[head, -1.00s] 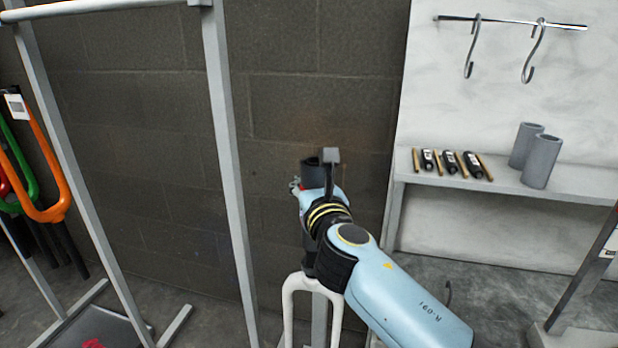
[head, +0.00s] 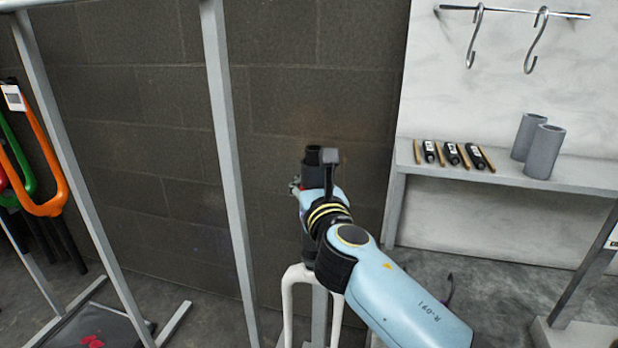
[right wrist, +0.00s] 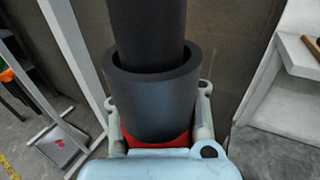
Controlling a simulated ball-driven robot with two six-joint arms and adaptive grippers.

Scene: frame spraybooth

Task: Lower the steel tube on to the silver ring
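The steel tube is a dark grey sleeve (head: 314,174) in my right gripper, and it fills the middle of the right wrist view (right wrist: 155,105). It is around a thinner dark upright shaft (right wrist: 148,35), whose hollow top (head: 313,153) sticks out above it in the head view. A white fork (head: 301,275) stands upright below. My right gripper (head: 308,190) is shut on the tube, with finger links on both sides in the wrist view. The silver ring is not visible; the tube and gripper cover the area below. My left gripper is not in view.
Grey frame posts (head: 228,150) stand left of my arm, before a dark block wall. A shelf (head: 500,182) at right holds two grey tubes (head: 543,152) and several small dark items. Orange and green forks (head: 50,165) hang at far left.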

